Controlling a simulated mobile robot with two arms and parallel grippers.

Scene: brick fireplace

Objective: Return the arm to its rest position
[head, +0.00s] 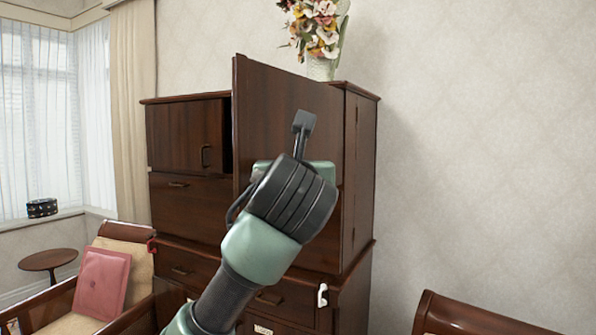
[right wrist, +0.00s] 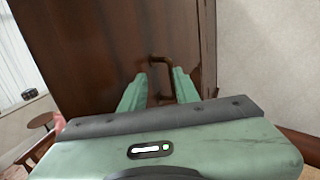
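My right arm reaches up from the bottom of the head view. Its gripper is in front of the dark wooden cabinet (head: 360,150), with the fingertips hidden there behind my wrist. In the right wrist view, the two green fingers of my right gripper (right wrist: 158,88) are spread apart. A dark door handle (right wrist: 160,66) shows between and just beyond them; I cannot tell whether they touch it. The cabinet's right door (head: 280,100) stands swung outward. My left gripper is not in view.
A vase of flowers (head: 320,66) stands on top of the cabinet. A chair with a pink cushion (head: 103,280) and a small round table (head: 48,259) are at left. Another piece of wooden furniture (head: 465,318) is at lower right. Bare wall lies right of the cabinet.

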